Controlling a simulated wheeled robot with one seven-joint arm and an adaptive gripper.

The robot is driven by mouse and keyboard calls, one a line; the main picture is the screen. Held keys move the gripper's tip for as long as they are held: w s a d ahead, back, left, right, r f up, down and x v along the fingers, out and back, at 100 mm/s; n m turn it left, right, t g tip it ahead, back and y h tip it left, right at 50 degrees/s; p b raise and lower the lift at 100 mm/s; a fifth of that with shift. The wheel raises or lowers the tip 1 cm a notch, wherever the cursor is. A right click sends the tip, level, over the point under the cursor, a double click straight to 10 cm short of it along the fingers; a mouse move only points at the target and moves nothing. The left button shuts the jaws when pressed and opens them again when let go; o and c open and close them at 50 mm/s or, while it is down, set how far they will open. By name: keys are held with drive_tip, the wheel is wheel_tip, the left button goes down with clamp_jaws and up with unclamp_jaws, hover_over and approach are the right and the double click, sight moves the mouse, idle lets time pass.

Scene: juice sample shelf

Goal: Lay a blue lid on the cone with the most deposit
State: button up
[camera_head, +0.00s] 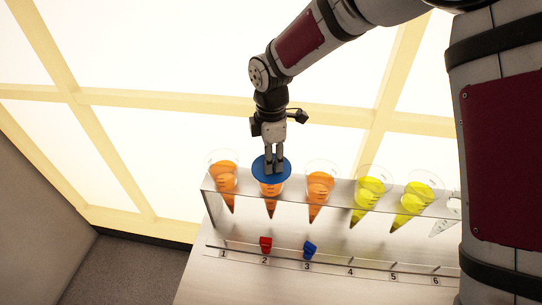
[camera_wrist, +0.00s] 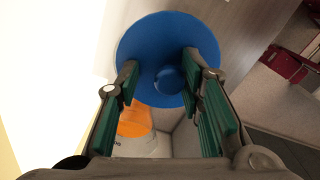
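A blue lid (camera_head: 258,177) with a round knob lies level over the mouth of the second orange cone (camera_head: 271,202) from the left; whether it touches the rim is hard to tell. The lid also shows in the wrist view (camera_wrist: 140,50). My gripper (camera_head: 274,172) points down at the lid. In the wrist view, my gripper (camera_wrist: 161,74) has its fingers apart on either side of the knob (camera_wrist: 168,79), with a visible gap at the left finger. Other orange cones stand first (camera_head: 224,180) and third (camera_head: 318,190). Deposit amounts are too small to compare.
The clear rack (camera_head: 345,202) also holds two yellow cones (camera_head: 368,195) (camera_head: 412,202) and a pale cone (camera_head: 444,226), partly hidden by my arm. A red piece (camera_head: 265,244) and a blue piece (camera_head: 309,248) sit by numbers 2 and 3 on the front rail.

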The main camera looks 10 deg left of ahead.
wheel_tip(320, 180, up, 12)
drive_tip(key=b, duration=0.2)
drive_tip(key=shift+r, duration=0.2)
idle(0.4)
